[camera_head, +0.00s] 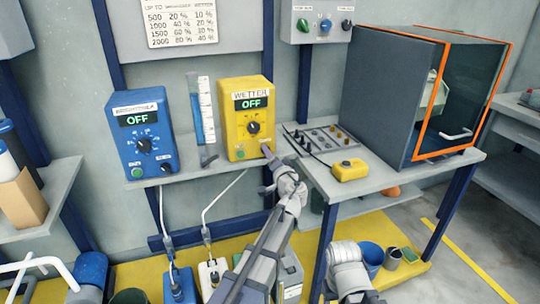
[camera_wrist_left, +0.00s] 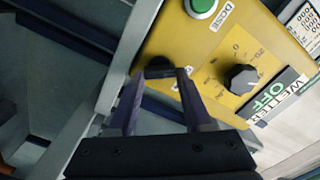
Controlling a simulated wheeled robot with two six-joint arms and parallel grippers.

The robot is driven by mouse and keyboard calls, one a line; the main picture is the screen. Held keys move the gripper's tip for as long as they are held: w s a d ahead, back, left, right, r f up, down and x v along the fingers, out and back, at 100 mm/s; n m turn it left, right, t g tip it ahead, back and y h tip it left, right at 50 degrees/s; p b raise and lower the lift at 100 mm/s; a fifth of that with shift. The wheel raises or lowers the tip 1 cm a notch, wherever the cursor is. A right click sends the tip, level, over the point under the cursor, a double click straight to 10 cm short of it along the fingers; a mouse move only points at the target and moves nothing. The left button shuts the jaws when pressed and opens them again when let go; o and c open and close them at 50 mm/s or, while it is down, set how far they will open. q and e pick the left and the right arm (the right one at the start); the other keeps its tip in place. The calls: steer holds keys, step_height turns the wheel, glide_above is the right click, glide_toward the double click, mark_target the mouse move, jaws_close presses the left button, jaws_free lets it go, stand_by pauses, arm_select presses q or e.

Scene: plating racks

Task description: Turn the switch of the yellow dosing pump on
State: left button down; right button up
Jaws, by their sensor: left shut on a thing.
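The yellow dosing pump (camera_head: 237,142), labelled WETTER, stands on the wall shelf and its display reads OFF. In the left wrist view its yellow front (camera_wrist_left: 208,48) fills the top, with a dial, a green DOSE button and a small black switch (camera_wrist_left: 160,66) at its lower edge. My left gripper (camera_head: 265,151) is at the lower right of the pump's front. In the left wrist view its two fingers (camera_wrist_left: 160,80) are on either side of the black switch, shut on it. The switch's lower part is partly hidden.
A blue pump (camera_head: 125,139), also reading OFF, stands left of the yellow one, with a clear measuring tube (camera_head: 203,110) between them. A yellow box (camera_head: 350,171) and a board with knobs lie on the table at right, before a grey cabinet (camera_head: 385,90) with orange edges.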

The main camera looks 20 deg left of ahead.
arm_select(q)
steer(key=m, duration=1.3)
steer(key=shift+f+m+b, duration=0.25)
steer(key=shift+m+b, duration=0.05)
steer(key=shift+m, duration=0.1)
stand_by(0.5)
steer(key=c, duration=0.6)
jaws_free()
steer(key=shift+s+d, duration=0.1)
